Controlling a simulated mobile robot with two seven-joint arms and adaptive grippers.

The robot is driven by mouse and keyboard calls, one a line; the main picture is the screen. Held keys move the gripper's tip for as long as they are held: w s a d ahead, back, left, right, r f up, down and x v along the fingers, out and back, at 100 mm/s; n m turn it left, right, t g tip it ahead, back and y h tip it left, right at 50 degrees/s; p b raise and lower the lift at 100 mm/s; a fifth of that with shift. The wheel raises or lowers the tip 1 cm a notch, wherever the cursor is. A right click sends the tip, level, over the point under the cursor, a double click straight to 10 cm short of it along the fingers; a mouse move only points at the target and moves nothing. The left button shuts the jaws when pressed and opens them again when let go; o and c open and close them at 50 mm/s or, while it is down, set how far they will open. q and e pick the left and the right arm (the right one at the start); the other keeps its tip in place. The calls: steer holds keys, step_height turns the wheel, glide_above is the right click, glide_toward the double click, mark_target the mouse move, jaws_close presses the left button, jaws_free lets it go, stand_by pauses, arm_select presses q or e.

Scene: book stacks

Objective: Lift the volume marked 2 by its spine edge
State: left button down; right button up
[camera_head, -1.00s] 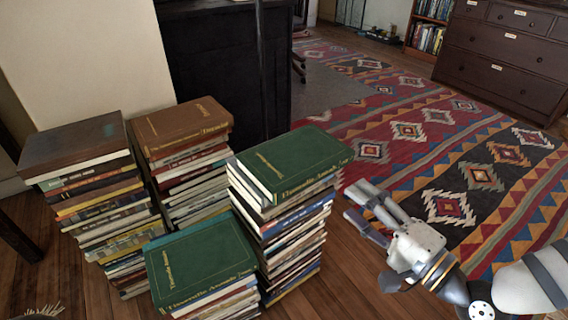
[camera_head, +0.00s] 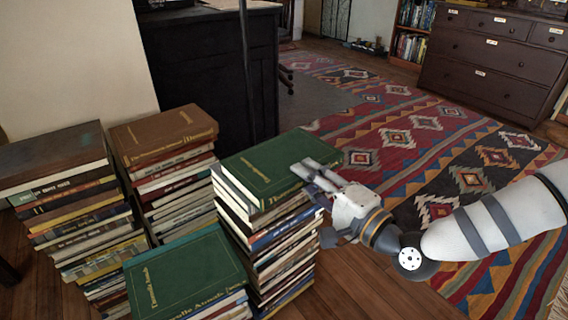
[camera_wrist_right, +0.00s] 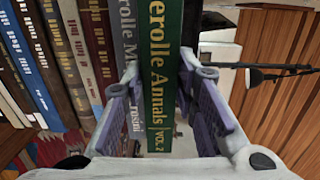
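The volume marked 2 is a green book with gilt lettering (camera_head: 262,168), lying flat on top of the right-hand stack. In the right wrist view its green spine (camera_wrist_right: 165,60) reads "erolle Annals VOL 2". My right gripper (camera_head: 312,182) is at its right edge, one finger over the cover. In the wrist view the open fingers (camera_wrist_right: 160,108) stand on either side of the spine. A pale book (camera_wrist_right: 127,45) beneath it also shows between them. Whether a finger touches the book I cannot tell. My left gripper is not in view.
Another green book (camera_head: 185,275) tops the front stack. A brown book (camera_head: 163,135) and a dark book (camera_head: 50,160) top two stacks at the left. The stacks stand close together. Wood floor (camera_head: 375,292) and a patterned rug (camera_head: 400,140) lie clear to the right.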

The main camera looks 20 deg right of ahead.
jaws_close()
steer(key=shift+r, duration=0.15)
